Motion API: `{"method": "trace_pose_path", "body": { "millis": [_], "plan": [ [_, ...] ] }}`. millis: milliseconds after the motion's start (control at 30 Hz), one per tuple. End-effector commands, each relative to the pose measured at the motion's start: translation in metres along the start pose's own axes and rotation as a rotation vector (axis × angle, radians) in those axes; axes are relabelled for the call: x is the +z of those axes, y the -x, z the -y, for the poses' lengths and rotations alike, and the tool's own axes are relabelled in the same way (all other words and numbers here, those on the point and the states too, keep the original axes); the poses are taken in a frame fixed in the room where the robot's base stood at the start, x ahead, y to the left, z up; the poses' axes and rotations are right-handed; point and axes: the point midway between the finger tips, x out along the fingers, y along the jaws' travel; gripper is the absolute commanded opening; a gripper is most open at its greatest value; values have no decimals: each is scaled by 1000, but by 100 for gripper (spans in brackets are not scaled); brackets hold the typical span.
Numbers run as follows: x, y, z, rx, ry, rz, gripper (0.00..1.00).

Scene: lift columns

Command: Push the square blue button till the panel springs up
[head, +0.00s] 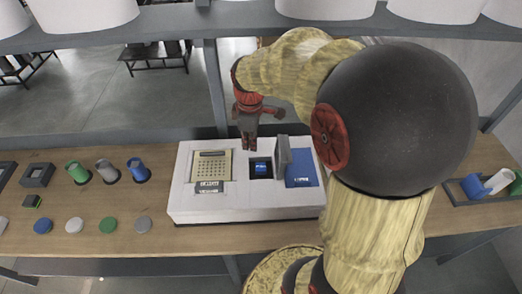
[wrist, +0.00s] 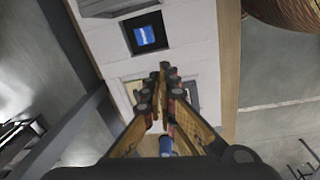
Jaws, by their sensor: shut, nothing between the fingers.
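A white box (head: 185,200) stands on the wooden table. The square blue button (head: 260,168) sits in a black square frame in the middle of its top; it also shows in the wrist view (wrist: 145,36). A grey panel (head: 283,153) stands upright just right of the button, beside a flat blue area (head: 303,175). My gripper (head: 249,147) is shut and empty, pointing down above the box, a little behind and left of the button. In the wrist view, the fingertips (wrist: 166,72) are together and appear apart from the button.
A beige keypad panel (head: 211,165) is on the box's left part. Green, grey and blue cylinders (head: 137,169) and several round discs (head: 108,225) are on the table's left. A dark tray (head: 460,194) with blue and white items lies at right. A shelf (head: 190,22) crosses above.

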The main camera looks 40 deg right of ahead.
Motion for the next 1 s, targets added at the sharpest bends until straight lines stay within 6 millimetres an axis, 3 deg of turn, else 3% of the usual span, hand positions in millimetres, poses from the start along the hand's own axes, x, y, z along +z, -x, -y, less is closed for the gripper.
{"method": "trace_pose_path", "body": {
  "millis": [100,300,767,1000],
  "plan": [
    [15,-7,-27,-53,97,27,0],
    [28,-22,-45,-94,188,37,0],
    [29,-29,-46,-97,201,38,0],
    [31,-62,-42,-101,200,38,0]
  ]
}}
